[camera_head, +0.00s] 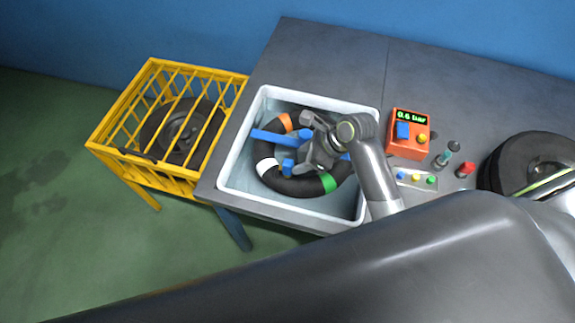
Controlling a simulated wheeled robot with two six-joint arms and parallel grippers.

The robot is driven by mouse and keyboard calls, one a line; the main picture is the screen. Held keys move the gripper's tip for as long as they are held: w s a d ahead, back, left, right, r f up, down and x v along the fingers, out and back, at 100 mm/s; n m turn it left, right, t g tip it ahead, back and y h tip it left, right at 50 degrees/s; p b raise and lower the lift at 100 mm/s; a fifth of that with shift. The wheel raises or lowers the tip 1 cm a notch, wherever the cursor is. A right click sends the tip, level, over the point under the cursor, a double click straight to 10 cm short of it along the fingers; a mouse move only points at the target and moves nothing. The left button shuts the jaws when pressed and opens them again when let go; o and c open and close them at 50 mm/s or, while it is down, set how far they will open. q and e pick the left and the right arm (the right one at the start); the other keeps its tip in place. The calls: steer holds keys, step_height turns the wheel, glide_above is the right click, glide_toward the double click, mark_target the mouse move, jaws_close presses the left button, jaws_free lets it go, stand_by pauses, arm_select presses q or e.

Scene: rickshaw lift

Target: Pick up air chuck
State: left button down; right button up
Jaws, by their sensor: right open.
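My right gripper (312,133) is over the white tub, open, with its fingers pointing left. A black ring-shaped tube (270,176) with orange, white and green bands lies in the tub, partly hidden by the gripper. Whether the gripper touches it I cannot tell. I cannot single out the air chuck for sure; a small teal and grey upright piece (443,157) stands on the bench right of the gripper, near the orange gauge box (409,147), which reads 0.6 bar. My left gripper is not in view.
The white tub (236,160) has blue bars (269,137) inside. A yellow cage (120,152) holding a wheel stands to the left. A red-topped piece (465,169), a panel with coloured buttons (417,181) and a black tyre (510,160) are on the right. The bench's back (325,60) is clear.

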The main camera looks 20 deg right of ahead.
mark_target(293, 163)
steer(key=x, duration=0.3)
steer(key=shift+a+f, duration=0.1)
steer(key=shift+f, duration=0.15)
steer(key=shift+w+a+f+p, duration=0.2)
steer(key=shift+a+f+p, duration=0.15)
steer(key=shift+a+p, duration=0.05)
steer(key=x, duration=0.3)
steer(key=shift+a+r+p, duration=0.1)
steer(key=shift+a+p, duration=0.05)
steer(key=shift+p, duration=0.2)
steer(key=shift+w+a+f, duration=0.15)
steer(key=shift+a+f, duration=0.05)
steer(key=shift+f, duration=0.3)
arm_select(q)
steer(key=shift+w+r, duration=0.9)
arm_select(e)
steer(key=c, duration=1.1)
steer(key=shift+o, duration=0.2)
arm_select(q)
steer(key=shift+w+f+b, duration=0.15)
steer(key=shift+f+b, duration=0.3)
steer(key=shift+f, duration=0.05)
arm_select(e)
step_height(293, 163, up, 10)
steer(key=shift+r, duration=0.1)
